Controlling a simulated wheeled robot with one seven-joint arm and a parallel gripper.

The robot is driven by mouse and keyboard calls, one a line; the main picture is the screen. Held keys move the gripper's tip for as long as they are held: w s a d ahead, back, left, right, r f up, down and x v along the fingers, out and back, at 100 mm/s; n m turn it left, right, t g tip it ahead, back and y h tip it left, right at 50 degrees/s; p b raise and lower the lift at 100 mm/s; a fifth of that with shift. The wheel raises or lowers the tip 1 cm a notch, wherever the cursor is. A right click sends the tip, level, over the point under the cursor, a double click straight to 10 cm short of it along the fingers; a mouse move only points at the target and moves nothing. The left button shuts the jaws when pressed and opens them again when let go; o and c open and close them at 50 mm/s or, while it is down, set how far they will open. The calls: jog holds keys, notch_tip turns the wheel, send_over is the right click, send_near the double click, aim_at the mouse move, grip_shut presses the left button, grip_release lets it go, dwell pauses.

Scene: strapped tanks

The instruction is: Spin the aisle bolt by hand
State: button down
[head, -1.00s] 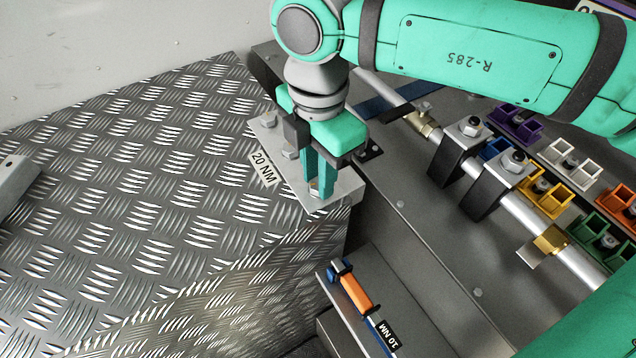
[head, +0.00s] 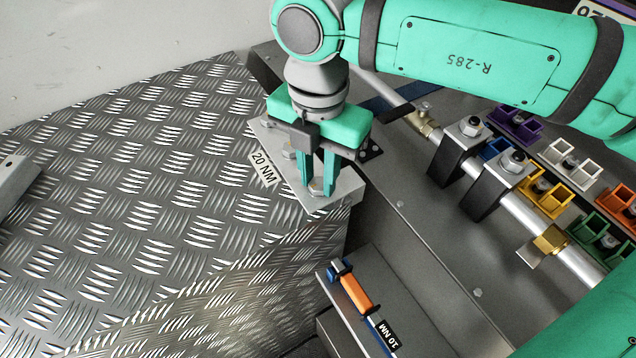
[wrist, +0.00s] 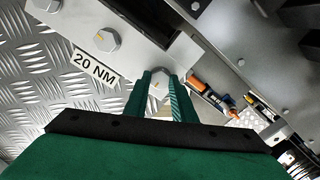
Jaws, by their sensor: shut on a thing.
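The steel bracket (head: 340,196) on the corner of the tread-plate tank carries several hex bolts in a row, beside a label (head: 263,169) reading 20 NM. My gripper (head: 318,187) points down at the bolt (head: 317,188) nearest the aisle end, with a finger on either side of its head. In the wrist view this bolt head (wrist: 158,87) sits between the two green fingers, which are shut on it. The middle bolt (head: 290,152) stands clear of the fingers; it also shows in the wrist view (wrist: 106,40).
To the right, black straps (head: 487,190) with nuts hold a pipe (head: 525,212), near coloured trays (head: 545,198). The tread plate (head: 130,220) left is mostly clear.

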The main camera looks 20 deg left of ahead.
aim_at(318, 184)
jog(key=shift+n, duration=0.5)
jog(key=shift+n, duration=1.4)
jog(key=shift+n, duration=0.8)
jog(key=c, duration=1.4)
grip_release()
notch_tip(318, 184, up, 8)
